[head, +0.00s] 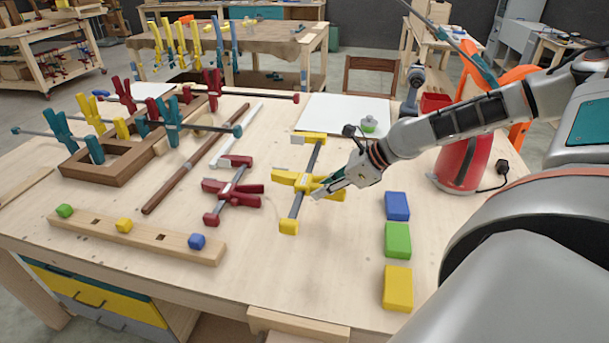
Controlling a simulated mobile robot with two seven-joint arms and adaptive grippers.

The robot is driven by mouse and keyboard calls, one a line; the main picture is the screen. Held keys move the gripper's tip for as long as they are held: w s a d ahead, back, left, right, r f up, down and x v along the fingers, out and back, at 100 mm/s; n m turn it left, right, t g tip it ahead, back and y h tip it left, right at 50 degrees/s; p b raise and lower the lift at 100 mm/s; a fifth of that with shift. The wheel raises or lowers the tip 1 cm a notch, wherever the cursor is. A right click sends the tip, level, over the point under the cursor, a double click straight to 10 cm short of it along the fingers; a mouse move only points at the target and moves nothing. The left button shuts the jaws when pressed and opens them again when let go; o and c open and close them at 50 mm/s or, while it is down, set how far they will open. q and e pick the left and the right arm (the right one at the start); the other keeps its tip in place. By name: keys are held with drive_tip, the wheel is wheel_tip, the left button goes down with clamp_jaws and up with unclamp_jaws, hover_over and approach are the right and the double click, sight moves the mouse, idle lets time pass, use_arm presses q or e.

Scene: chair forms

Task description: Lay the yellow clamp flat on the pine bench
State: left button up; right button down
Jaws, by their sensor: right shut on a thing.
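The yellow clamp (289,227), with a dark bar and yellow jaws and handles, is at the middle of the pine bench (310,270). Its bar runs from the upper right to the lower left in the head view. My right gripper (325,192) comes in from the right and is shut on the yellow clamp at its right-hand handle. The clamp appears at or very near the bench top; I cannot tell whether all of it touches. My left gripper is not in view.
A red clamp (233,196) lies just left of the yellow clamp. Blue (397,206), green (398,240) and yellow (398,287) blocks line the right side. A wooden frame (115,165) with clamps stands at left. The bench front below the yellow clamp is clear.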

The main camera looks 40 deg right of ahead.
drive_tip(key=shift+w, duration=0.4)
drive_tip(key=shift+s+f+b, duration=0.2)
drive_tip(key=shift+f+b, duration=0.1)
drive_tip(key=shift+b, duration=0.15)
drive_tip(key=shift+f, duration=0.3)
wheel_tip(320, 180, down, 4)
drive_tip(key=b, duration=0.4)
drive_tip(key=shift+r, duration=0.15)
drive_tip(key=shift+f+b, duration=0.7)
drive_tip(key=shift+f, duration=0.15)
drive_tip(key=shift+f+b, duration=0.45)
drive_tip(key=shift+f, duration=0.45)
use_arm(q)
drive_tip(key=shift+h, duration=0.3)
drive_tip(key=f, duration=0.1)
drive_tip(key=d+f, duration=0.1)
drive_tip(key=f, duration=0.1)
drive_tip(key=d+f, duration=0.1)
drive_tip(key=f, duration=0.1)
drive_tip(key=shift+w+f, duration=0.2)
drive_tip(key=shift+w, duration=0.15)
